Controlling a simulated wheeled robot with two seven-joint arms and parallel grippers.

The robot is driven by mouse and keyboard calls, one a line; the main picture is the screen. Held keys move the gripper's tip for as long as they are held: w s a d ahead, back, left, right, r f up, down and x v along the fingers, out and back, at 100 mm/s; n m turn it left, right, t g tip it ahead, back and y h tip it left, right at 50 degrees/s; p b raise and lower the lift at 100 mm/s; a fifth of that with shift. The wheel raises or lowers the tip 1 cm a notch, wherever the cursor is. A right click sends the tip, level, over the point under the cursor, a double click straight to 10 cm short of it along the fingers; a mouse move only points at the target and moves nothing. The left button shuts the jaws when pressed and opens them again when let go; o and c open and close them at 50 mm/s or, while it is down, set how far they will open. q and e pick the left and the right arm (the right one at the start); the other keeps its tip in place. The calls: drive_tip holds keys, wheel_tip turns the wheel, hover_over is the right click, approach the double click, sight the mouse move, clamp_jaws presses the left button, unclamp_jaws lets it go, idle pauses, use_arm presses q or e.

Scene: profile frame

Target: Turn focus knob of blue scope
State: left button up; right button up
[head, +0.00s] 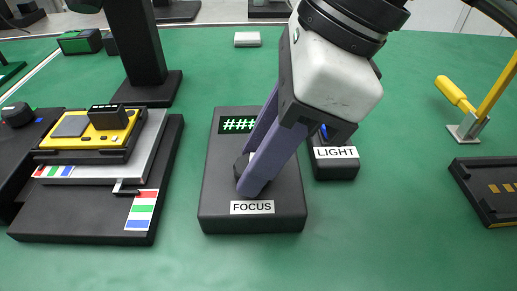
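A black control box (222,200) labelled FOCUS stands at the middle of the green mat, with a small display of green characters at its back. My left gripper is not in view.
A stage with a yellow device (88,138) lies at the left. A smaller black box (334,170) labelled LIGHT stands just right of the focus box, partly behind my gripper. A yellow-handled tool (455,93) and a dark tray (470,195) are at the right. The front mat is clear.

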drive_tip(key=shift+f+m+b, duration=0.25)
drive_tip(key=shift+m+b, duration=0.25)
drive_tip(key=shift+b, duration=0.5)
drive_tip(key=shift+m+t+b, duration=0.4)
drive_tip(key=shift+m+b, duration=0.1)
drive_tip(key=shift+b, duration=0.1)
drive_tip(key=shift+s+a+m+t+b, duration=0.15)
drive_tip(key=shift+m+t+b, duration=0.25)
drive_tip(key=shift+m+b, duration=0.55)
drive_tip(key=shift+r+m+h, duration=0.2)
drive_tip(key=shift+m+h, duration=0.1)
drive_tip(key=shift+m, duration=0.25)
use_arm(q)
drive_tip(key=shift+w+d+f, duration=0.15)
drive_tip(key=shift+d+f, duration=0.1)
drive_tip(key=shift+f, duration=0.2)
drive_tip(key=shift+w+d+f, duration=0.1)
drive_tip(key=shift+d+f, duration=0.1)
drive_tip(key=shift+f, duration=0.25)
use_arm(e)
drive_tip(key=shift+r, duration=0.1)
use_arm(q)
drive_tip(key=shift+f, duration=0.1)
use_arm(e)
drive_tip(key=o, duration=1)
drive_tip(key=shift+o, duration=0.2)
